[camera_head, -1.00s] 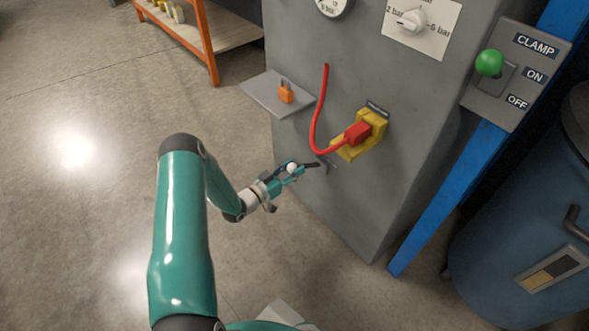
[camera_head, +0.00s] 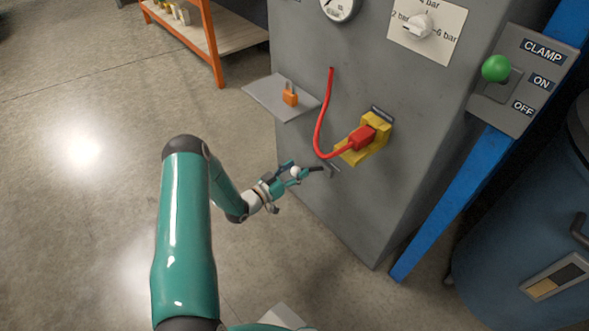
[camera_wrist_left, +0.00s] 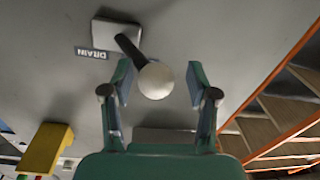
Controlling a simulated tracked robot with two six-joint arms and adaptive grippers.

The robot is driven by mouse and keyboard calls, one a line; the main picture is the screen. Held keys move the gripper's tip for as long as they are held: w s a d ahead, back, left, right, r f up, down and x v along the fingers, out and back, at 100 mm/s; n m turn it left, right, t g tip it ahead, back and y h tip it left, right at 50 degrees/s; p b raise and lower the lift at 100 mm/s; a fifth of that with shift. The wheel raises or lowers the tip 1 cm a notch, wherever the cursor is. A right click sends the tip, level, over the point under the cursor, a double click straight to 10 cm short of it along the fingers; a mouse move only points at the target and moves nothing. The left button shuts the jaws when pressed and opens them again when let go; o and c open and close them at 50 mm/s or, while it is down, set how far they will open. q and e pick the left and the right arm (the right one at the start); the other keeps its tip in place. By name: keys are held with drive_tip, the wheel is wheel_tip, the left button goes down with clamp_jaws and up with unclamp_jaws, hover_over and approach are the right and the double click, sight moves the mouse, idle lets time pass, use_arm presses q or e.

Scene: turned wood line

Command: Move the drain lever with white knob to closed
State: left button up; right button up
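The drain lever is a dark bar with a round white knob (camera_wrist_left: 155,80). In the left wrist view its bar (camera_wrist_left: 129,47) comes out of a pale mounting plate (camera_wrist_left: 115,34) beside a DRAIN label (camera_wrist_left: 91,53). In the head view the knob (camera_head: 296,172) is small, low on the grey cabinet front. My left gripper (camera_head: 293,174) is there around the knob. In the left wrist view its two teal fingers (camera_wrist_left: 160,88) stand open on either side of the knob, with a gap showing on both sides. My right gripper is not in view.
A red cable (camera_head: 320,128) runs to a red plug (camera_head: 362,138) in a yellow socket above the lever. A shelf (camera_head: 268,96) with an orange padlock (camera_head: 290,97) juts out at upper left. A blue post (camera_head: 440,205) stands right.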

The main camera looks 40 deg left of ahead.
use_arm(q)
drive_tip(key=s, duration=1.2)
drive_tip(key=shift+a, duration=0.45)
drive_tip(key=shift+w, duration=0.1)
